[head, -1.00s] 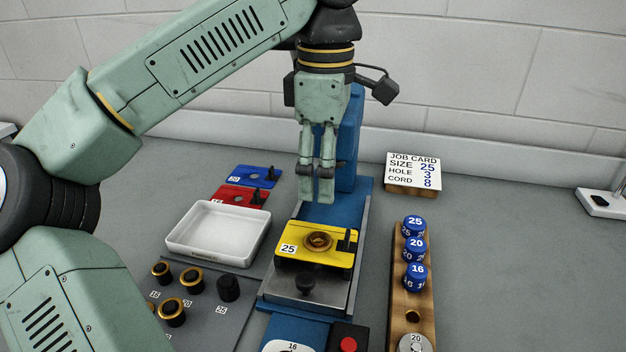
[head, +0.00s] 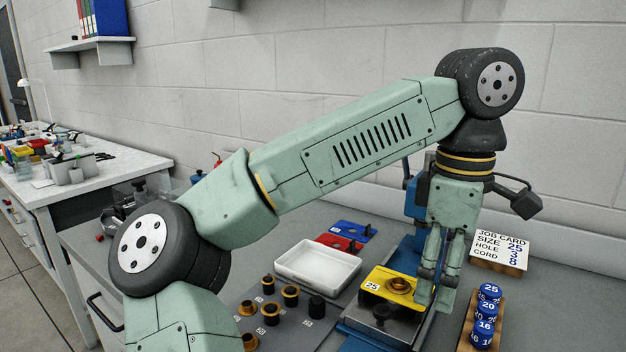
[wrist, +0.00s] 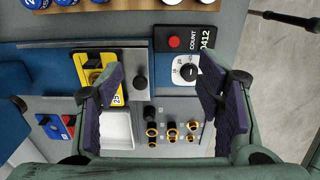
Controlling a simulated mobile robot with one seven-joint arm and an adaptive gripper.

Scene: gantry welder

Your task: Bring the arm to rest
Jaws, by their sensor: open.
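My gripper (head: 438,272) hangs with its fingers pointing down over the right side of the blue gantry welder (head: 413,250) in the head view. In the wrist view my gripper (wrist: 160,100) has its two fingers wide apart with nothing between them. A yellow plate (head: 388,285) marked 25, with a brass-coloured ring on it, sits on the welder's bed; in the head view a finger overlaps its right edge. The yellow plate also shows beside the left finger in the wrist view (wrist: 95,58).
A white tray (head: 318,263), red plate (head: 338,243) and blue plate (head: 352,231) lie left of the welder. Several brass-and-black parts (head: 290,292) stand in front of the tray. A job card (head: 499,250) and a wooden rack (head: 468,325) with blue-capped pieces are at right.

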